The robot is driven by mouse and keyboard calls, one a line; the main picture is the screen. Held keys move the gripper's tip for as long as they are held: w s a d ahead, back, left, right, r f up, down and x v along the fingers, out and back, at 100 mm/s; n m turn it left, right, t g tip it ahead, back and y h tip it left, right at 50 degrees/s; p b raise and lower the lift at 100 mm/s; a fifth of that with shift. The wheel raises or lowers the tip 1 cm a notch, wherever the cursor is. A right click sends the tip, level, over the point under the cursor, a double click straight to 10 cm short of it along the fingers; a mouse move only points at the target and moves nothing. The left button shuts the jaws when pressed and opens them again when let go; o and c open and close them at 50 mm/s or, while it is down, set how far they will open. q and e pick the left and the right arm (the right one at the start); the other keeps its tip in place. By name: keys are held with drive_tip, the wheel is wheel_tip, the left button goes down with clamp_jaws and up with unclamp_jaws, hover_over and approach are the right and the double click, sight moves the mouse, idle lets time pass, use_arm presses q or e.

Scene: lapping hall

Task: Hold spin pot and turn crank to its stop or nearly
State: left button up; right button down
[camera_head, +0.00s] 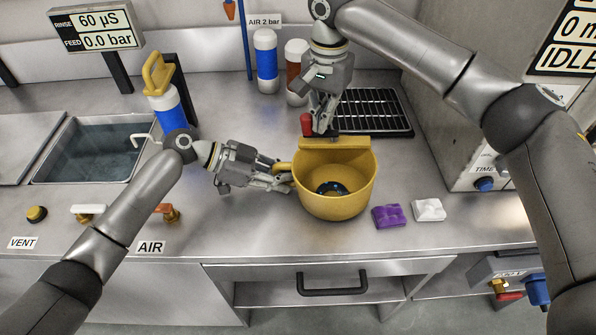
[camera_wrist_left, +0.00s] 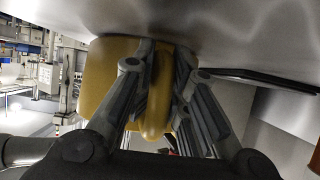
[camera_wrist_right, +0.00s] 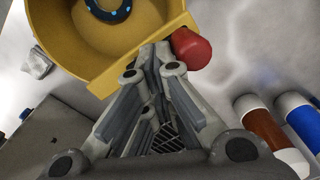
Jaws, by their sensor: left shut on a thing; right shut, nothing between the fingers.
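The yellow spin pot (camera_head: 335,195) stands on the steel bench; a dark ring with blue dots (camera_head: 331,188) lies inside it. My left gripper (camera_head: 287,177) is shut on the pot's side handle, which shows between its fingers in the left wrist view (camera_wrist_left: 155,110). The crank's red knob (camera_head: 306,124) is at the back rim of the pot, to the left of my right gripper (camera_head: 323,128). My right gripper is shut and empty, pointing down; in the right wrist view its fingertips are beside the red knob (camera_wrist_right: 191,48). The crank's arm is mostly hidden.
A purple cloth (camera_head: 389,216) and a white cloth (camera_head: 429,210) lie right of the pot. A black rack (camera_head: 372,111) is behind it. Blue-banded (camera_head: 265,60) and brown (camera_head: 296,68) bottles stand at the back. A sink (camera_head: 90,150) is at left.

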drive_tip(key=d, duration=0.7)
idle(1.6)
wheel_tip(320, 180, up, 7)
idle(0.8)
